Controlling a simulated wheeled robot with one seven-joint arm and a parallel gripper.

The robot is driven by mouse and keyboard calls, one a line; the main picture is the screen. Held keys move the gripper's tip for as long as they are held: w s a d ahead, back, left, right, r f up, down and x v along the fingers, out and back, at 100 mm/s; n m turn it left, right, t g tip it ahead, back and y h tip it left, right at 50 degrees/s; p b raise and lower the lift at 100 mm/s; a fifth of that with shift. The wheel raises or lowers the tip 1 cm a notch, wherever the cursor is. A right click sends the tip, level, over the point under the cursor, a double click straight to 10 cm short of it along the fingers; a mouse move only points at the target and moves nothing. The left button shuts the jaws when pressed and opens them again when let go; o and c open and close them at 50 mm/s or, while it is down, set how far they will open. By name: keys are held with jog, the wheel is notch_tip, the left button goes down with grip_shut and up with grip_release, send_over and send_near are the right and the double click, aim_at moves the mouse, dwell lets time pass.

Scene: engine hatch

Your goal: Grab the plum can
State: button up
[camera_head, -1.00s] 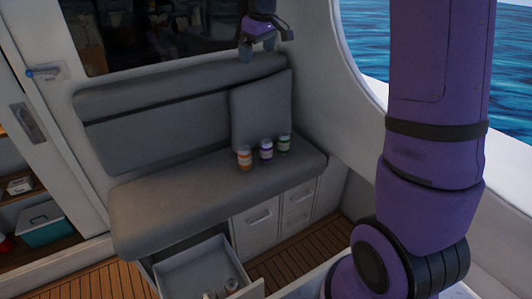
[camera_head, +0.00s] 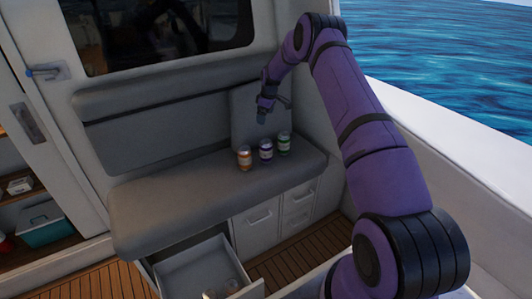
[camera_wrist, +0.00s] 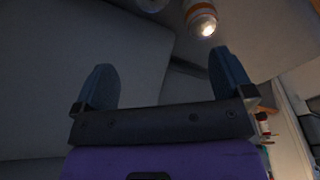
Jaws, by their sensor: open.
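The plum can (camera_head: 266,150), with a pale label band, stands upright on the grey bench seat, in the middle of a row of three. An orange can (camera_head: 244,158) stands to its left and a green can (camera_head: 284,144) to its right. My gripper (camera_head: 263,119) is open and empty above the row, over the plum can in the picture and apart from it. In the wrist view the open fingers of my gripper (camera_wrist: 160,60) have only grey cushion between them. The orange can (camera_wrist: 201,18) shows at the top edge there, beside another can cut off by the frame.
The grey bench (camera_head: 165,200) has a back cushion (camera_head: 245,118) behind the cans. An open drawer (camera_head: 195,268) below holds small items. The seat left of the cans is bare. A white hull wall lies to the right.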

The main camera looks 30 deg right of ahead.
send_over(267, 141)
jog(key=shift+n, duration=0.3)
jog(key=f, duration=0.5)
jog(key=d+f, duration=0.1)
jog(key=f, duration=0.2)
jog(key=shift+s, duration=0.3)
jog(key=f, duration=0.5)
jog(key=shift+w+a+f, duration=0.2)
jog(key=shift+w+a, duration=0.1)
jog(key=f, duration=0.4)
jog(key=shift+s+a+f, duration=0.1)
jog(key=shift+a+f, duration=0.05)
jog(key=shift+a, duration=0.2)
jog(key=shift+f, duration=0.5)
jog(key=shift+a, duration=0.1)
jog(key=c, duration=1.3)
jog(key=shift+r, duration=0.1)
